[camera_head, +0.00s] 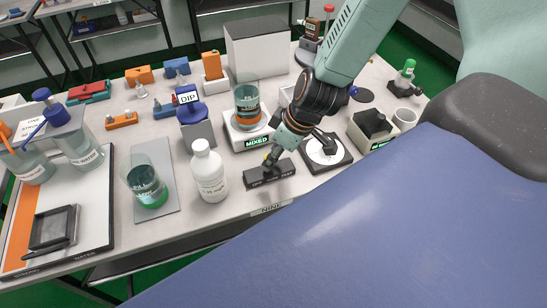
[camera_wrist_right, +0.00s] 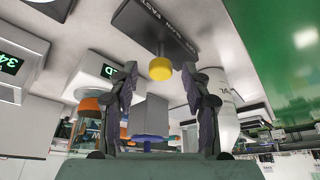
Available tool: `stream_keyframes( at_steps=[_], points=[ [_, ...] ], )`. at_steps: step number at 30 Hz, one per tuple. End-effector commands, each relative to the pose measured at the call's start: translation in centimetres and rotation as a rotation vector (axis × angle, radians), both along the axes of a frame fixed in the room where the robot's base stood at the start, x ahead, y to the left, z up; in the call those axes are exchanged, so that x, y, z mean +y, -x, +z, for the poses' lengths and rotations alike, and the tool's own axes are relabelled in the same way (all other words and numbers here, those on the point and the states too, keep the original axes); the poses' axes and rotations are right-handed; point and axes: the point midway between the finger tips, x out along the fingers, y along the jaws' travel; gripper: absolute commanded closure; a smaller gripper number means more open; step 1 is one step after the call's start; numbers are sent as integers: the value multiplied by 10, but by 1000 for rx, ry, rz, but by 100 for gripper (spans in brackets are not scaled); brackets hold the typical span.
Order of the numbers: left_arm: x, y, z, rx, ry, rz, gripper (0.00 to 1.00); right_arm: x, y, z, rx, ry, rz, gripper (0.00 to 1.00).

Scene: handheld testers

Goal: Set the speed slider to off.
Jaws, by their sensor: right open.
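The speed slider is a low black box (camera_head: 270,174) near the front edge of the bench, just right of the white bottle. Its yellow knob (camera_wrist_right: 160,68) stands out from the black box (camera_wrist_right: 150,22) in the right wrist view; the lettering is hard to read. My right gripper (camera_head: 276,155) reaches down over the box and partly hides the knob. In the wrist view its two fingers (camera_wrist_right: 161,80) are open, with the knob between and just beyond their tips. I see no clear contact. My left gripper is not in view.
A white stirrer (camera_head: 238,136) with a "MIXED" display and a beaker (camera_head: 247,108) stands behind the box. A white bottle (camera_head: 208,172) is close on the left. A round white plate on a black base (camera_head: 322,152) is on the right.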

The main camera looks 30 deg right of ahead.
Motion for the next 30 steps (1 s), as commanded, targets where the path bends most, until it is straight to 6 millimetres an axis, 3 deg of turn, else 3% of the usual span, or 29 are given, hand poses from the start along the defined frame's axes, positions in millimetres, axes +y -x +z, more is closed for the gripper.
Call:
stream_keyframes(
  at_steps=[13,30],
  points=[
    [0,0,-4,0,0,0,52,1,-1,-3,0,0,-1,52],
    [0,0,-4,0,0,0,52,1,-1,-3,0,0,-1,100]
  ],
)
